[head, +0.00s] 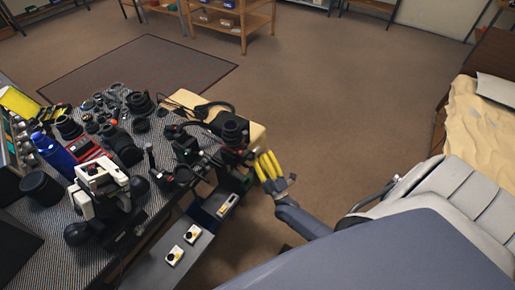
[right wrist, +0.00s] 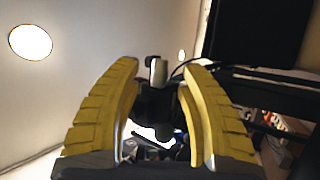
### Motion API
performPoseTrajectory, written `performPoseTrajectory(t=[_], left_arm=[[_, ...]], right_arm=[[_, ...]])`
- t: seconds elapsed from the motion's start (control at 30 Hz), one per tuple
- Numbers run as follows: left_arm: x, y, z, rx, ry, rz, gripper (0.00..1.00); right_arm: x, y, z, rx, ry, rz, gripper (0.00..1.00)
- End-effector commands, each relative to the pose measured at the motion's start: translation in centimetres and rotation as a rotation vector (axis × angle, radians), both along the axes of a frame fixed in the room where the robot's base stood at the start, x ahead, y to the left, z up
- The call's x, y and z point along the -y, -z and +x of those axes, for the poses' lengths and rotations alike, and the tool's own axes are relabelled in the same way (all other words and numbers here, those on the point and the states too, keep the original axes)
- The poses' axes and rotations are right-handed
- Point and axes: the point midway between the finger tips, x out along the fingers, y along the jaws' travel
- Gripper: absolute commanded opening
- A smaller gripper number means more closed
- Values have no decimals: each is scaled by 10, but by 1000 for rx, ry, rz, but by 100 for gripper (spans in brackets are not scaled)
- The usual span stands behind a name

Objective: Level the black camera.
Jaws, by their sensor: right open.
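A black camera-like body (head: 232,128) with a round top stands at the right end of the cluttered table; its exact tilt is too small to tell. My right gripper (head: 266,158) has yellow fingers and sits just right of and below this body, at the table's edge. In the right wrist view the gripper (right wrist: 160,68) is open, with a dark shape (right wrist: 155,105) and a small pale cylinder (right wrist: 158,70) seen between or beyond the fingers. I cannot tell if the fingers touch anything. My left gripper is not in view.
The patterned table (head: 60,225) is crowded with lenses, a blue bottle (head: 54,155) and a white-and-black microscope-like device (head: 103,185). A grey box with yellow-and-white items (head: 174,255) is in front. Open floor (head: 330,110) lies to the right, before a bed (head: 485,125).

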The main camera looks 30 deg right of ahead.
Motion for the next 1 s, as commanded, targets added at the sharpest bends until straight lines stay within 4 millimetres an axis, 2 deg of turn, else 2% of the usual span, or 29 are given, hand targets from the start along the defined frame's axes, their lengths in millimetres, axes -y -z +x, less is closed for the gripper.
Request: performPoseTrajectory(t=[0.1,0.33,0.83,1.0], left_arm=[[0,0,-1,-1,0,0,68],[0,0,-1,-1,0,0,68],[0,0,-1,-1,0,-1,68],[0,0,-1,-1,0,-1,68]], right_arm=[[1,-9,14,2,0,0,41],[1,-19,31,1,0,0,41],[1,-21,36,-1,0,0,42],[1,-21,36,-1,0,0,22]])
